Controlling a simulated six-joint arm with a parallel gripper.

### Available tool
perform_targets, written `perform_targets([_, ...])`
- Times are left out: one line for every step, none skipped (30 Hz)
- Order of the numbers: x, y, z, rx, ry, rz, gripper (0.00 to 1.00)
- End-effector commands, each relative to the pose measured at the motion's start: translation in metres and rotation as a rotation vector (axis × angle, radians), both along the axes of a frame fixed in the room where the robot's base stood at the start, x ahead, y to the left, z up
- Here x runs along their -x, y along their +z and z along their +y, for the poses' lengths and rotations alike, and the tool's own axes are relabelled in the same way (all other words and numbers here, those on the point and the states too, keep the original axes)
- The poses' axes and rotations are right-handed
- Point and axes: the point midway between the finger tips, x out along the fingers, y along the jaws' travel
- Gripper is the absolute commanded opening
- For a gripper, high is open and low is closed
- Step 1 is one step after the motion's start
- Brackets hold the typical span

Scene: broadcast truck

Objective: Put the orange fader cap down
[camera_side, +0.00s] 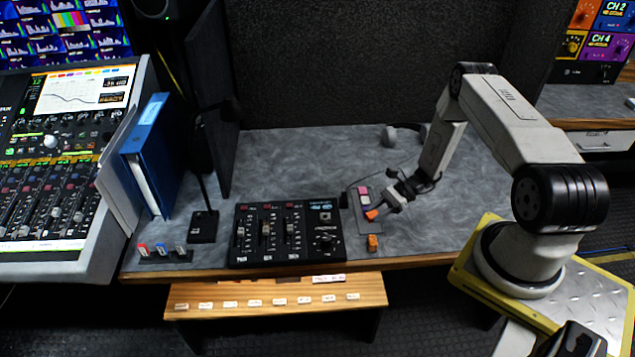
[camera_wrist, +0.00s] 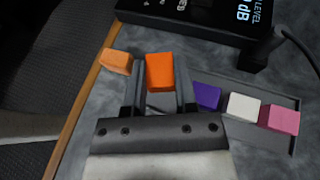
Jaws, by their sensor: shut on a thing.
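The orange fader cap (camera_wrist: 160,72) is a bright orange block held between the two fingers of my gripper (camera_wrist: 159,88). In the side view the cap (camera_side: 371,214) shows at the tip of my gripper (camera_side: 380,210), by the near end of a grey tray (camera_side: 352,201). I cannot tell whether the cap touches the surface under it. Pink (camera_wrist: 283,119), white (camera_wrist: 243,106) and purple (camera_wrist: 207,96) caps lie in a row in the tray.
A paler orange block (camera_side: 373,241) lies on the grey desktop near its wooden front edge; it also shows in the wrist view (camera_wrist: 116,61). A black fader panel (camera_side: 287,234) stands left of the tray. Free desktop lies to the right (camera_side: 440,225).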

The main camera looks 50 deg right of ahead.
Motion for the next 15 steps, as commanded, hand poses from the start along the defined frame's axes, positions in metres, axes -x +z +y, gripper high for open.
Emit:
perform_targets([0.0,0.0,0.0,0.0,0.0,0.0,0.0])
perform_targets([0.0,0.0,0.0,0.0,0.0,0.0,0.0])
perform_targets([0.0,0.0,0.0,0.0,0.0,0.0,0.0])
perform_targets([0.0,0.0,0.0,0.0,0.0,0.0,0.0])
perform_targets([-0.001,-0.001,0.0,0.0,0.0,0.0,0.0])
perform_targets([-0.001,-0.002,0.0,0.0,0.001,0.0,0.0])
perform_targets([-0.002,-0.003,0.0,-0.001,0.001,0.001,0.0])
perform_targets([-0.003,-0.004,0.0,-0.001,0.001,0.001,0.0])
perform_targets([-0.004,-0.005,-0.001,0.0,0.0,0.0,0.0])
perform_targets([-0.004,-0.008,-0.001,0.0,0.0,0.001,0.0])
perform_targets([-0.004,-0.011,-0.001,-0.001,0.0,0.002,0.0])
perform_targets([-0.004,-0.015,-0.001,-0.001,0.0,0.002,0.0])
perform_targets([-0.004,-0.017,-0.001,0.0,0.0,0.001,0.0])
perform_targets([-0.004,-0.02,-0.001,-0.001,0.0,0.002,0.0])
perform_targets([-0.004,-0.024,-0.001,-0.001,0.0,0.002,0.0])
